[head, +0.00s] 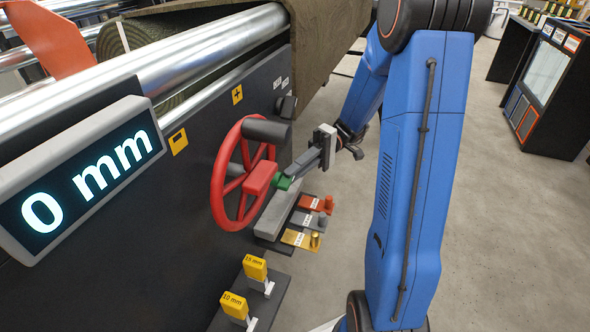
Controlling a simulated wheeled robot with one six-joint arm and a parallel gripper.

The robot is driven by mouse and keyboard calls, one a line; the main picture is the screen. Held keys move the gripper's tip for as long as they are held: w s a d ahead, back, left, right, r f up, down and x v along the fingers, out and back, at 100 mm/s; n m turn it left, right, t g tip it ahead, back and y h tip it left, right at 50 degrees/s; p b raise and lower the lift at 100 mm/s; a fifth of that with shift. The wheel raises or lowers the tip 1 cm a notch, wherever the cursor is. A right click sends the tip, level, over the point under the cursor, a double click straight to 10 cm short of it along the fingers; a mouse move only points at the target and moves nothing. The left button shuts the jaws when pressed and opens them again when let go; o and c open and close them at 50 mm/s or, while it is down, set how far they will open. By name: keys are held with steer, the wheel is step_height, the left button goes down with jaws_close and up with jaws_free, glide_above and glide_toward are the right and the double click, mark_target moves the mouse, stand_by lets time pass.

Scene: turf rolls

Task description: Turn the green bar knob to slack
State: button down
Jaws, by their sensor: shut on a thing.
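The green bar knob (282,183) sits at the front of the red hub of the red handwheel (218,180), on the dark machine panel. My gripper (290,177) reaches in from the right, and its grey fingers are shut on the green bar knob. The fingers hide part of the knob, so its exact angle is hard to tell. I cannot make out a slack marking. The display (85,178) at the left reads 0 mm.
Metal rollers (190,52) and a turf roll (325,40) lie above the panel. Below the wheel are red, grey and yellow labelled pieces (300,238). Yellow 15 mm (255,268) and 10 mm (234,305) blocks stand lower. Open floor (510,220) lies right; a dark cabinet (545,85) stands behind.

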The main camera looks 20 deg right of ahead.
steer(key=shift+f+g+y, duration=0.25)
steer(key=shift+g+y, duration=0.15)
steer(key=shift+m, duration=0.3)
steer(key=c, duration=1.8)
jaws_free()
steer(key=shift+o, duration=0.2)
